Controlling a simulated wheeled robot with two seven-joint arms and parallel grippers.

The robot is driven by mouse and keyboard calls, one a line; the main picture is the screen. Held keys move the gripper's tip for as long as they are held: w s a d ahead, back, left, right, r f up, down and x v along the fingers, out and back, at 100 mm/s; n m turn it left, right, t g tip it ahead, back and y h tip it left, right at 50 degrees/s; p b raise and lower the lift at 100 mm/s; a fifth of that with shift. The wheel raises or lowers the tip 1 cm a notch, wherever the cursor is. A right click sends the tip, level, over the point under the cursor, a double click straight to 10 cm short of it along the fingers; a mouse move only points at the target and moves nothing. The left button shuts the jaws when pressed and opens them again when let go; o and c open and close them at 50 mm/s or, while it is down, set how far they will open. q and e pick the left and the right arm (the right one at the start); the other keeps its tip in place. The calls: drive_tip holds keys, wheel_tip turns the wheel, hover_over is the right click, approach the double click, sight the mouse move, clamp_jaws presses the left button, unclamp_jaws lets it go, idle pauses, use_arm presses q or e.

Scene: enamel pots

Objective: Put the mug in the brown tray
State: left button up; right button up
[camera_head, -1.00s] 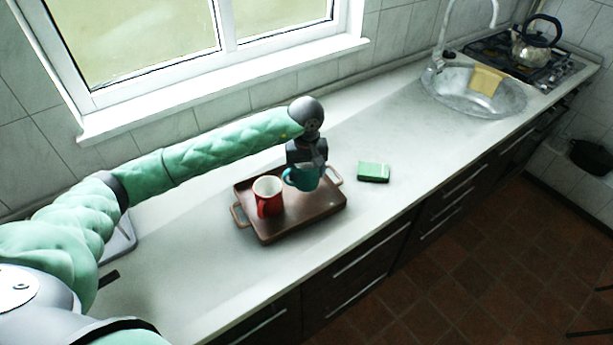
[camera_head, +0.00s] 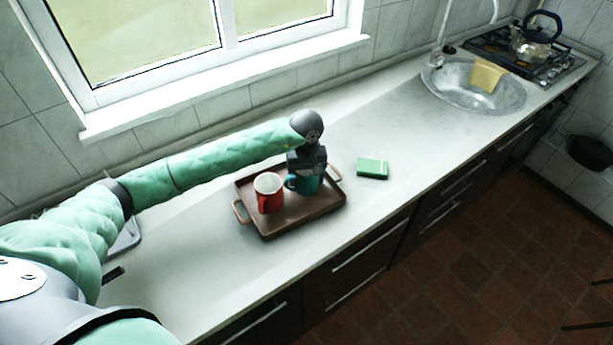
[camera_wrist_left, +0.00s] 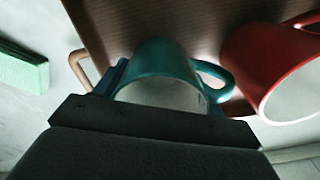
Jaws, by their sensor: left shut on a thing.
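A teal mug (camera_head: 305,185) is in my left gripper (camera_head: 306,176), which is shut on it from above. The mug is low over the right part of the brown tray (camera_head: 285,225); I cannot tell whether its base touches the tray floor. In the left wrist view the teal mug (camera_wrist_left: 165,72) sits between the fingers, with its handle toward a red mug. The red mug (camera_head: 268,196) stands upright on the left part of the tray, and it also shows in the left wrist view (camera_wrist_left: 262,62). My right gripper is not in view.
A green sponge (camera_head: 372,168) lies on the counter right of the tray. A sink (camera_head: 460,92) with a yellow cloth (camera_head: 487,76) and a stove with a kettle (camera_head: 533,40) are farther right. The counter front edge is near the tray.

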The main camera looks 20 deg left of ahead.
use_arm(q)
drive_tip(key=o, duration=1.2)
drive_tip(key=shift+c, duration=0.2)
